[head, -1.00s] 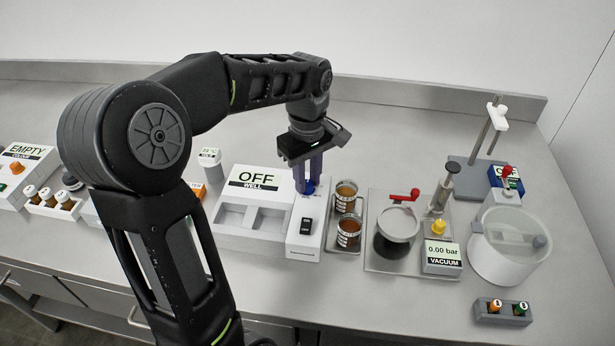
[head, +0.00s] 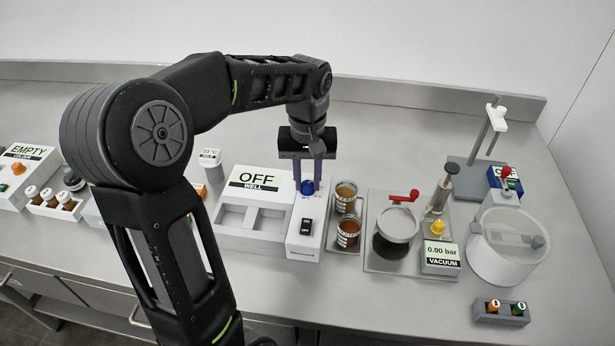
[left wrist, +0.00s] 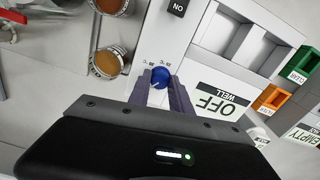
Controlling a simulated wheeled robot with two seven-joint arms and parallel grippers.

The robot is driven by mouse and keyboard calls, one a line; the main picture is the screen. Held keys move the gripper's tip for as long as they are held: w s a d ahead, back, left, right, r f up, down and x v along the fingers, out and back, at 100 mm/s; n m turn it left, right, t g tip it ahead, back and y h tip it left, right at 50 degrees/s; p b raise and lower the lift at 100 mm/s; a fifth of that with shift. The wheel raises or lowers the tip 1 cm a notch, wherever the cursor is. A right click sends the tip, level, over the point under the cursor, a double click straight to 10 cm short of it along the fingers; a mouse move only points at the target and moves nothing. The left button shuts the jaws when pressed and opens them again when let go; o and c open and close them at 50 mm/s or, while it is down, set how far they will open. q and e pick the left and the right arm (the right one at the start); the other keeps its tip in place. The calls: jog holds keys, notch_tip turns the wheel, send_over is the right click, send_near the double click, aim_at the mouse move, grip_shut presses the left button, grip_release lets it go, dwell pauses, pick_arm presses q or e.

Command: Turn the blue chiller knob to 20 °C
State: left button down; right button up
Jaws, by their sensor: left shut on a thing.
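The blue chiller knob (head: 307,187) sits on the white chiller panel (head: 303,240), at the right end of the unit whose display reads "OFF WELL" (head: 258,178). My left gripper (head: 308,184) reaches down from above with its fingers on either side of the knob, shut on it. The left wrist view shows the knob (left wrist: 160,78) between the two fingertips, with small temperature marks around it that are too small to read surely. A black rocker switch (head: 305,227) is on the same panel, nearer the front. My right gripper is not in view.
Two brown-filled glass jars (head: 347,232) stand on a tray just right of the panel. A vacuum vessel with a red handle (head: 404,198) and a "0.00 bar" display (head: 441,257) stand further right.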

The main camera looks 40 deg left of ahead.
pick_arm(q)
jog(key=m, duration=0.4)
jog(key=shift+r+m, duration=0.1)
jog(key=shift+m, duration=0.2)
jog(key=m, duration=0.3)
jog(key=shift+m+p, duration=0.35)
jog(key=shift+m, duration=0.05)
jog(key=m, duration=0.4)
jog(key=shift+m+p, duration=0.4)
jog(key=shift+m, duration=1.7)
jog(key=c, duration=1.2)
grip_release()
jog(key=shift+o, duration=0.2)
